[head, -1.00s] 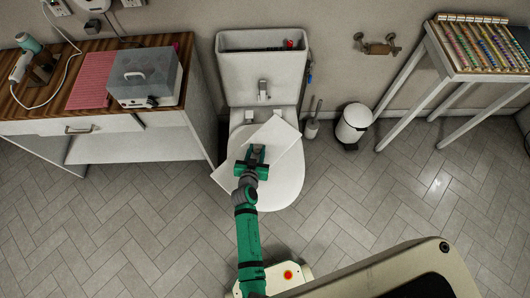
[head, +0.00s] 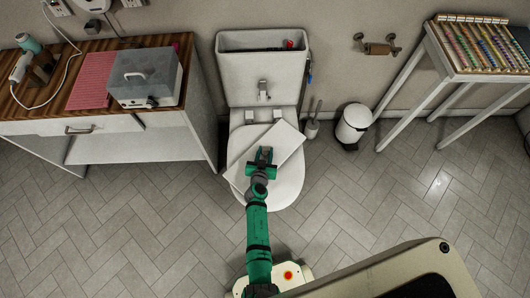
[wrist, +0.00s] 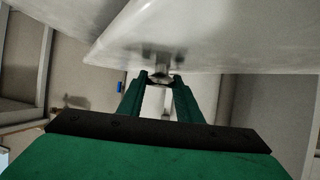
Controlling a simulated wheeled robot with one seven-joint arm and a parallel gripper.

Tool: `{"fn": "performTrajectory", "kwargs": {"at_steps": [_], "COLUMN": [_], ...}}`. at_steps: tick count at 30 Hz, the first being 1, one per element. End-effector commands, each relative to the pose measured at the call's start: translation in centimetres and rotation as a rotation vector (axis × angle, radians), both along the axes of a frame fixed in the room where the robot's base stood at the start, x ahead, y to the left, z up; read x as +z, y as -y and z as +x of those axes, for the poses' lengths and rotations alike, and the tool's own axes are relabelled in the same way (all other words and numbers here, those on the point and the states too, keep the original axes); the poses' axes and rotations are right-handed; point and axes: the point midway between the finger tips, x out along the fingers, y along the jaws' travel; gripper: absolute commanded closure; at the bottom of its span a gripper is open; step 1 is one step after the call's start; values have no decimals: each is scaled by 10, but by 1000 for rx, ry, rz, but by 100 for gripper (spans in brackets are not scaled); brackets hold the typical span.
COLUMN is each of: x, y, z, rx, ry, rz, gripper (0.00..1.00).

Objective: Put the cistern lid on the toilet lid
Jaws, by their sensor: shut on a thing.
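The cistern lid (head: 286,137) is a flat white slab held at a slant over the closed white toilet lid (head: 287,190) in the head view. My gripper (head: 264,155) is shut on it near the middle of its visible length. In the wrist view, a broad pale surface (wrist: 215,35), apparently the slab, fills the top above my fingertips (wrist: 161,80). A small metallic piece shows between them. Whether the slab touches the toilet lid cannot be told. The cistern (head: 262,80) behind stands open at the top.
A counter (head: 115,128) with a clear-covered box (head: 145,78) stands to the left. A toilet brush (head: 312,127), a white bin (head: 352,125) and a rack table (head: 435,60) stand to the right. The tiled floor around the toilet is mostly clear.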

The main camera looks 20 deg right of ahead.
Motion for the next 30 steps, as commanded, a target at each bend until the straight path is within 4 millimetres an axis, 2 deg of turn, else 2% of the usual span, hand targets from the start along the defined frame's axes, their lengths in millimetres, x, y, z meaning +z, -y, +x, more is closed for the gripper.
{"fn": "performTrajectory", "kwargs": {"at_steps": [11,12,14,26,30], "x": [-2,-3,-3,-1,5], "y": [0,-1,-1,-1,-9], "z": [1,0,0,0,-13], "rx": [1,1,1,0,1], "ry": [1,-1,0,1,1], "rz": [-1,1,0,2,5], "gripper": [100,61,50,50,50]}}
